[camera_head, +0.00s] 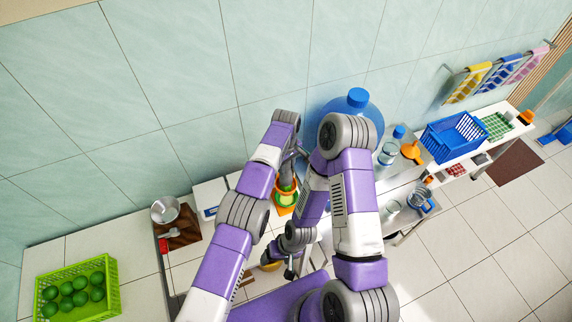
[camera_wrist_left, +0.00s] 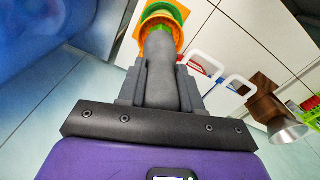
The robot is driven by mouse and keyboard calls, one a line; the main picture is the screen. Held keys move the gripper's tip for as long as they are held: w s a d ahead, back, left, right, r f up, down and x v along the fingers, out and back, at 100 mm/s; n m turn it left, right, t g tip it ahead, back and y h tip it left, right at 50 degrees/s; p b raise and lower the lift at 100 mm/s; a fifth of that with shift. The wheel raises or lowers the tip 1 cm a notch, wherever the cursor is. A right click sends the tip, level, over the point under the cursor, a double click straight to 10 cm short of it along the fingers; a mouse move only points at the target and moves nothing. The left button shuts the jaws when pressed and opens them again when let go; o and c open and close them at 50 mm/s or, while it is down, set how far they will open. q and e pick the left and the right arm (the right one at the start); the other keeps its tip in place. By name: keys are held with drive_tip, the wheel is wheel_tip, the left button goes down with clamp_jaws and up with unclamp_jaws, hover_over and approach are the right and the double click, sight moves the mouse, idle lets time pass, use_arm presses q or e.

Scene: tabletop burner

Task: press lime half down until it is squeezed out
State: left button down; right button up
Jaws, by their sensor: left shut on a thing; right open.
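My left gripper (camera_head: 291,160) is shut on a grey, rounded handle-like thing (camera_wrist_left: 160,68), held upright between its fingers. The far end of this grey thing meets an orange cup-like ring (camera_wrist_left: 160,27), which also shows in the head view (camera_head: 286,184). A green round part (camera_head: 285,198) lies just beyond the ring, and it shows in the left wrist view (camera_wrist_left: 165,8). I cannot tell whether this green part is the lime half or a dish. Under it is a flat orange piece. My right gripper (camera_head: 290,268) is open, low in front of my arms, partly hidden.
A green crate (camera_head: 112,300) of green limes stands at the lower left. A metal bowl (camera_head: 165,208) sits on a brown stand. A large blue bottle (camera_head: 357,98) is behind my arms. A blue basket (camera_head: 455,135) stands on the right bench. Open floor lies at the right.

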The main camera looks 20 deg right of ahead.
use_arm(q)
drive_tip(key=shift+s+a+f, duration=0.1)
drive_tip(key=shift+f, duration=0.25)
wheel_tip(320, 180, up, 6)
drive_tip(key=p, duration=0.3)
drive_tip(key=shift+p, duration=0.35)
drive_tip(key=shift+r, duration=1.25)
